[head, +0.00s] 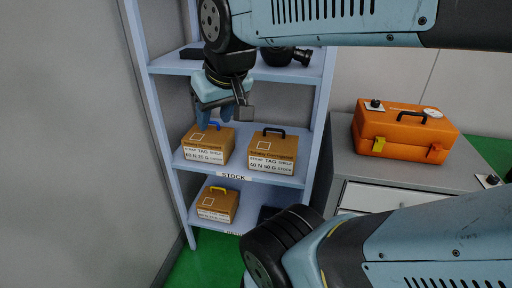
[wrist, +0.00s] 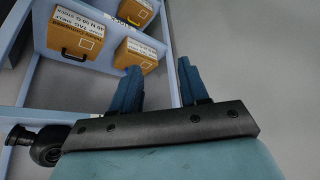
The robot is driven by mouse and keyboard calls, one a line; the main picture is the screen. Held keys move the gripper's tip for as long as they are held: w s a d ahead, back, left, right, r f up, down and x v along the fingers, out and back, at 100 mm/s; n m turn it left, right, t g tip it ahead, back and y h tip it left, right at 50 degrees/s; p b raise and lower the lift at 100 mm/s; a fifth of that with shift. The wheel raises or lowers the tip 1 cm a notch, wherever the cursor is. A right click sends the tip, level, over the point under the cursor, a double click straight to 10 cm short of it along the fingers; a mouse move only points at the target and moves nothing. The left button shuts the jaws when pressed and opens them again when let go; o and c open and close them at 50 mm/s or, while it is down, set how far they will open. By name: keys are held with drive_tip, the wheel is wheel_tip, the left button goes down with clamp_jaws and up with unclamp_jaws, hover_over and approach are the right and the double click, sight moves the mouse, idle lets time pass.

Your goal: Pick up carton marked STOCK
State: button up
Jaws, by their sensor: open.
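Two brown cartons stand on the middle shelf, whose front edge bears a STOCK label (head: 233,175). The left carton (head: 203,150) has a blue handle. The right carton (head: 272,153) has a black handle; its white label's small print seems to end in STOCK. The left carton's small print is unclear. My gripper (head: 214,113) is open and empty, pointing down above and in front of the left carton. In the wrist view my gripper (wrist: 158,67) has its left finger overlapping the blue-handled carton (wrist: 138,52); the black-handled carton (wrist: 80,38) lies farther left.
A third carton with a yellow handle (head: 218,204) sits on the lower shelf, beside a dark object partly hidden by my arm. Dark items (head: 283,58) lie on the top shelf. Shelf uprights (head: 318,110) flank the cartons. An orange toolbox (head: 400,133) stands on a cabinet at right.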

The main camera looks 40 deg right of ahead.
drive_tip(key=w+f+n+t+y, duration=0.1)
drive_tip(key=w+f, duration=0.2)
drive_tip(key=w, duration=0.5)
drive_tip(key=w+f+t, duration=0.1)
drive_tip(key=w+f, duration=0.2)
drive_tip(key=w, duration=0.5)
drive_tip(key=w+d+f, duration=0.4)
drive_tip(key=w+f, duration=0.1)
drive_tip(key=w, duration=0.1)
drive_tip(key=n+g+h, duration=0.3)
drive_tip(key=h, duration=1.3)
approach(275, 140)
drive_tip(key=a+r, duration=0.3)
drive_tip(key=r, duration=0.1)
drive_tip(key=shift+s+x, duration=0.2)
drive_tip(key=shift+x, duration=3.05)
drive_tip(key=shift+s+x, duration=0.2)
drive_tip(key=shift+x, duration=3.05)
drive_tip(key=shift+d+r, duration=0.15)
drive_tip(key=shift+r, duration=0.05)
